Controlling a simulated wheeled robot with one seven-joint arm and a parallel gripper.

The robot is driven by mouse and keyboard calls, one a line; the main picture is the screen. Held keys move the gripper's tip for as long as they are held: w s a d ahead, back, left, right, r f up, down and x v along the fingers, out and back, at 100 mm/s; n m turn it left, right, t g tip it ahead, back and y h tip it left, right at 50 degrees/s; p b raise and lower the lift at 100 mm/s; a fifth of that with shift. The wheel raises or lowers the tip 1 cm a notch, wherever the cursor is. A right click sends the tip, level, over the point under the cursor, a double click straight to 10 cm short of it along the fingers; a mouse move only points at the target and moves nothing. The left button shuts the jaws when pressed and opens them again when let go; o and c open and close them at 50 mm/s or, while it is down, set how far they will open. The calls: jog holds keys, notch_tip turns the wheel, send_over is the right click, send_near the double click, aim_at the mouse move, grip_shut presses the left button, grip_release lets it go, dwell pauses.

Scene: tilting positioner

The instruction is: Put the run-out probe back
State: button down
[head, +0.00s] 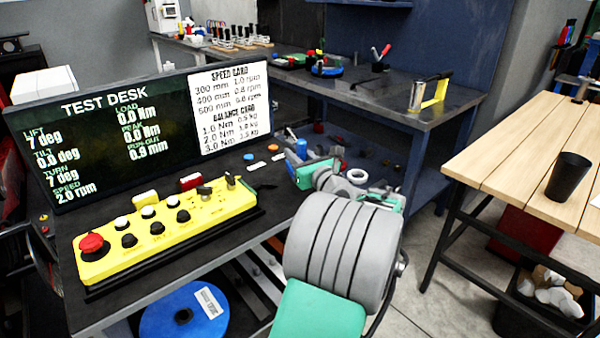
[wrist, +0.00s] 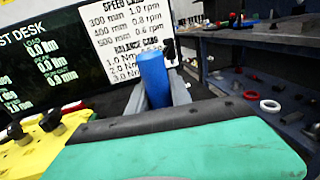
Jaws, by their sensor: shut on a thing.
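A blue cylinder, apparently the run-out probe (wrist: 153,78), stands upright between the grey fingers of my gripper (wrist: 160,96) in the wrist view. In the head view, its blue top (head: 302,148) shows just beyond my gripper (head: 304,166), over the right part of the dark desk. My gripper is shut on it. The lower end of the probe is hidden, so I cannot tell whether it touches the desk. The test desk screen (head: 100,135) reads run-out 0.9 mm. The probe's rest place is not clearly visible.
A yellow control box (head: 165,230) with knobs and a red button stands left of my arm. A white speed card (head: 230,105) is beside the screen. A white ring (head: 357,176) and small parts lie to the right. A wooden table (head: 510,150) is further right.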

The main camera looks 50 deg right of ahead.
jog(key=shift+d+f, duration=0.65)
jog(key=shift+d+f+b, duration=0.1)
jog(key=shift+f+b, duration=0.55)
jog(key=shift+f, duration=0.9)
jog(key=shift+f, duration=0.2)
jog(key=c, duration=1.2)
grip_release()
jog(key=shift+f, duration=0.1)
jog(key=shift+o, duration=0.2)
